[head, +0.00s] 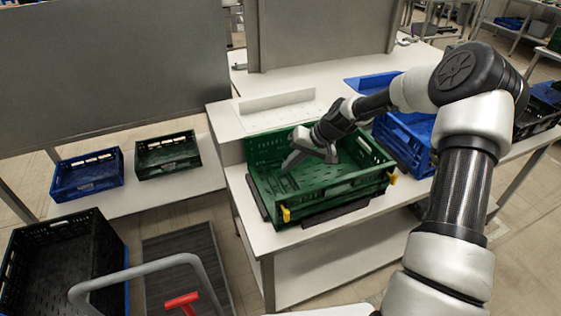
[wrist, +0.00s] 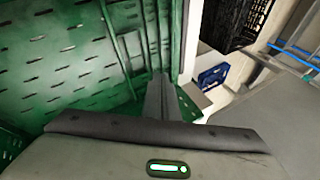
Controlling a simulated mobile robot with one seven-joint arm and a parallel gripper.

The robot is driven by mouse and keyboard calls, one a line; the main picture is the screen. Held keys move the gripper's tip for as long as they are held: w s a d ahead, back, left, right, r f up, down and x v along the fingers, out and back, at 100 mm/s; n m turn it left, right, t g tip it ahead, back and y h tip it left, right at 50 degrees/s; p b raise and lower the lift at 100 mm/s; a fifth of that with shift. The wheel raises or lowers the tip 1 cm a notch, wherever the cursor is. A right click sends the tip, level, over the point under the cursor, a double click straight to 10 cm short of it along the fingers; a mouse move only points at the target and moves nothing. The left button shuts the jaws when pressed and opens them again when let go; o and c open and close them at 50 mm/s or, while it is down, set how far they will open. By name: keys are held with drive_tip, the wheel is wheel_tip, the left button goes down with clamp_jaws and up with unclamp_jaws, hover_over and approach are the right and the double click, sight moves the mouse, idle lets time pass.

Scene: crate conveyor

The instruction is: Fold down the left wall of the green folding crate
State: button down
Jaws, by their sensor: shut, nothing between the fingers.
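The green folding crate (head: 335,198) stands on a white table, with yellow latches at its front corners. Its back and right walls stand upright. Its left side is partly hidden by my gripper, and I cannot tell how its left wall is tilted. My gripper (head: 289,165) is shut and empty, reaching down inside the crate toward its left side. In the wrist view the closed fingers (wrist: 163,98) are close to a green crate edge, and the perforated green panels (wrist: 60,60) fill the left. I cannot tell whether the fingers touch the crate.
Blue crates (head: 410,155) stand close to the right of the green crate. A blue crate (head: 88,178) and a smaller green crate (head: 168,158) sit on a lower surface at left. A black crate (head: 60,228) is at lower left.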

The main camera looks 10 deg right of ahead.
sight(296, 183)
drive_tip(key=f, duration=0.1)
drive_tip(key=d+f+y+b, duration=0.2)
drive_tip(key=shift+w+d+m, duration=0.1)
drive_tip(key=shift+w+m, duration=0.2)
drive_tip(key=shift+w+d+f+b, duration=0.1)
drive_tip(key=shift+d+f+b, duration=0.25)
drive_tip(key=shift+f+b, duration=0.35)
drive_tip(key=shift+w+d+f+b, duration=0.1)
drive_tip(key=shift+d+f+b, duration=0.25)
drive_tip(key=shift+f+b, duration=0.3)
drive_tip(key=w+d+p+v, duration=0.1)
drive_tip(key=v, duration=1.1)
drive_tip(key=shift+w+p, duration=0.2)
drive_tip(key=shift+p, duration=0.1)
drive_tip(key=shift+d, duration=0.1)
